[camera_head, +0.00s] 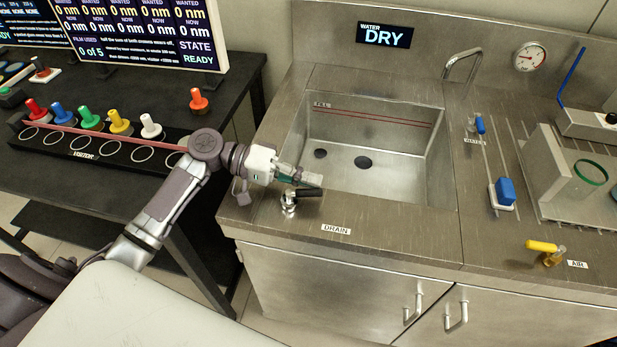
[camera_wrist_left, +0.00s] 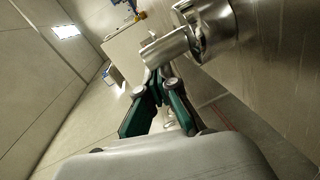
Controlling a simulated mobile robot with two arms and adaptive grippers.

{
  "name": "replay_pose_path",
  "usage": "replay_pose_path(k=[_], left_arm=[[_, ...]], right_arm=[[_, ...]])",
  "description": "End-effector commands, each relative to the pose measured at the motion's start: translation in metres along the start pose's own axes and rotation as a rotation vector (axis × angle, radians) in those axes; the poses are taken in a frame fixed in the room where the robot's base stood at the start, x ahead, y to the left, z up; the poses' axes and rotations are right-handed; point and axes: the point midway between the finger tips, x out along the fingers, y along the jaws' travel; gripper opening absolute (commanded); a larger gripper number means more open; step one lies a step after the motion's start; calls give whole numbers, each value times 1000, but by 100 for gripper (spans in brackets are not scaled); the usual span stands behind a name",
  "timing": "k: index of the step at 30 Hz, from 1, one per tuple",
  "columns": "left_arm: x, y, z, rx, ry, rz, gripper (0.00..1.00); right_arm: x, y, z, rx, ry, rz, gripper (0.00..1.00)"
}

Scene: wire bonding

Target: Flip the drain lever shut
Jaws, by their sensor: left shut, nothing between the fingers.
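The drain lever (camera_head: 308,192) is a short dark handle on a metal valve base at the front left corner of the sink deck, behind the DRAIN label (camera_head: 336,230). In the head view the handle points to the right. In the left wrist view the valve (camera_wrist_left: 205,28) is a shiny metal body with a stub at the top, just beyond the fingertips. My left gripper (camera_head: 308,180) is shut and empty, right beside the lever on its sink side. It also shows in the left wrist view (camera_wrist_left: 157,84). Contact with the lever cannot be told. My right gripper is not in view.
The sink basin (camera_head: 400,165) is empty, and the display (camera_head: 385,35) reads WATER DRY. A curved faucet (camera_head: 462,62), a blue water lever (camera_head: 480,124) and a yellow air lever (camera_head: 542,246) stand to the right. A dark table (camera_head: 90,200) with coloured pegs is left.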

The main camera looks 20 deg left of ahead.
Motion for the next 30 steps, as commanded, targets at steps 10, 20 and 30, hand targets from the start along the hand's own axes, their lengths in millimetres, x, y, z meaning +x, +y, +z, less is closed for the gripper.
replay_pose_path(k=[10,20,30], left_arm=[[0,0,0,0,0,0,0],[0,0,0,0,0,0,0],[-4,0,0,-1,1,-1,0]], right_arm=[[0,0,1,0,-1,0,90],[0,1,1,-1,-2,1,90],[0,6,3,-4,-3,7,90]])
